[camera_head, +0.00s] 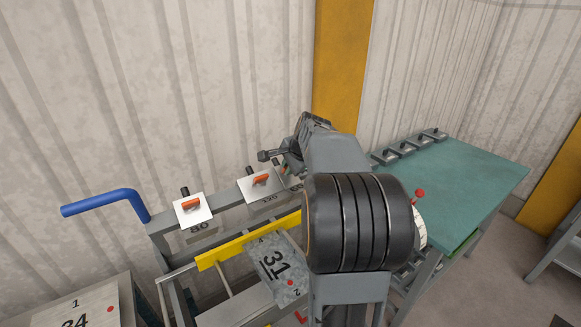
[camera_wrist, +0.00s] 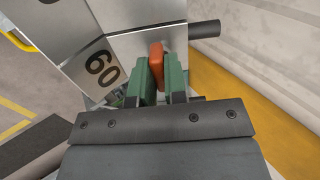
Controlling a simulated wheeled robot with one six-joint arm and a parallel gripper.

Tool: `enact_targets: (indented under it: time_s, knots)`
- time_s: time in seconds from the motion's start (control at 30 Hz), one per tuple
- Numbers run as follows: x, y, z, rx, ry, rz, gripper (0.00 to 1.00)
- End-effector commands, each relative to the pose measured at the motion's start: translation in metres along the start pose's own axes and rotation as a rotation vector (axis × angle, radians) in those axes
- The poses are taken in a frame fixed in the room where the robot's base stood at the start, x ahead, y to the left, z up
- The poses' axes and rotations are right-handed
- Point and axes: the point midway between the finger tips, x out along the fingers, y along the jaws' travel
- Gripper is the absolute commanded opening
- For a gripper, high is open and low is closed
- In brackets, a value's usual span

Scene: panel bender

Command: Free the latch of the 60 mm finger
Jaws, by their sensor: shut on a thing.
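The 60 mm finger (camera_wrist: 112,52) is a pale metal block marked 60, close in front of my gripper in the wrist view. Its orange latch (camera_wrist: 156,55) stands between the green fingertips of my gripper (camera_wrist: 160,82), which is shut on it. A dark round pin (camera_wrist: 205,29) sticks out to the right behind the latch. In the head view my arm hides most of this finger and its latch.
Finger 80 (camera_head: 194,211) and finger 120 (camera_head: 261,187) sit along the rail, each with an orange latch. A blue handle (camera_head: 103,203) is at left. A sheet marked 31 (camera_head: 280,268) lies below the yellow bar (camera_head: 248,240). A green-topped table (camera_head: 455,180) is at right.

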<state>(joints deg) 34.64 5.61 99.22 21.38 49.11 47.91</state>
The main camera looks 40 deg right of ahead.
Motion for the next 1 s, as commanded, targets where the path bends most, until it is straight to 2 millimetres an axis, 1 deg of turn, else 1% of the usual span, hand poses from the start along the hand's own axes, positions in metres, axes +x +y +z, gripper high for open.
enact_targets:
  time_s: [0.17,0.33,1.0]
  knots:
    - [0.0014,0.0009,0.0,-0.053,0.0,0.0,0.0]
    - [0.0025,0.0014,0.0,-0.167,0.0,-0.001,0.0]
    - [0.0024,0.0014,-0.0001,-0.801,0.001,-0.001,0.0]
